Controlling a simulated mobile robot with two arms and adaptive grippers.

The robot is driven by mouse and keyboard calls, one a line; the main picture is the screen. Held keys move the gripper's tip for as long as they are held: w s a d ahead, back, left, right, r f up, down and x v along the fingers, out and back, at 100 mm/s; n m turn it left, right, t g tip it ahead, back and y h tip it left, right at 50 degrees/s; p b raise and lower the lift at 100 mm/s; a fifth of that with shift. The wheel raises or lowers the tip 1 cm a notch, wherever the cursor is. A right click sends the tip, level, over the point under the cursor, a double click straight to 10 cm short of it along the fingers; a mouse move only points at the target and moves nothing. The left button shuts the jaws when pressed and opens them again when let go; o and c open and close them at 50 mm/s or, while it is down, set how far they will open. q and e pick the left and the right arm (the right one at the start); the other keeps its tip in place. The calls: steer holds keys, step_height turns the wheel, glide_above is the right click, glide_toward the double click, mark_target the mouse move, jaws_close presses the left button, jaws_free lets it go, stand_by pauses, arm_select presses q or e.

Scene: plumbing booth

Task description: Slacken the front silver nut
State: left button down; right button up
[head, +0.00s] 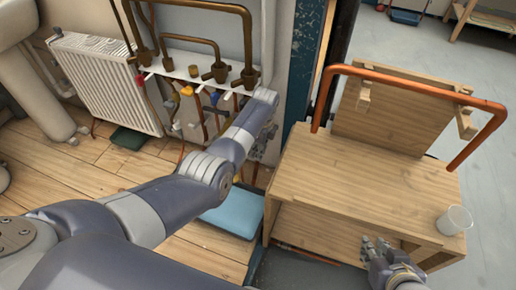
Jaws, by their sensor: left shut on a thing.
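My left arm reaches across to the pipework beside the radiator. My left gripper (262,143) is past the wrist, low by the wall, small and partly hidden. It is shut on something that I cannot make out. I cannot pick out the front silver nut; the small fittings there are tiny and partly covered by my arm. My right gripper (376,245) is open and empty in front of the wooden bench, apart from the pipework.
Brown pipes (205,43) run into a white wall rail (180,70); a white radiator (108,84) stands left. The wooden bench (330,180) carries a copper pipe (420,86) and a clear cup (455,220). A blue pad (235,212) lies on the floor beneath my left arm.

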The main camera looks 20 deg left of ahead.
arm_select(q)
steer(key=shift+a+r+h+p, duration=0.2)
steer(key=shift+r+h+p, duration=0.05)
steer(key=shift+h+p, duration=0.3)
arm_select(e)
steer(key=s+d+f+g, duration=0.2)
steer(key=s+g, duration=0.1)
steer(key=s, duration=0.4)
steer(key=shift+d+f+g+h, duration=0.15)
steer(key=shift+f+g+h, duration=0.2)
steer(key=shift+g+h, duration=0.05)
steer(key=shift+s, duration=0.1)
arm_select(q)
steer(key=c, duration=1.5)
jaws_free()
steer(key=shift+r, duration=0.1)
step_height(320, 180, up, 12)
steer(key=shift+d+f, duration=0.1)
steer(key=shift+d, duration=0.05)
steer(key=shift+c, duration=0.2)
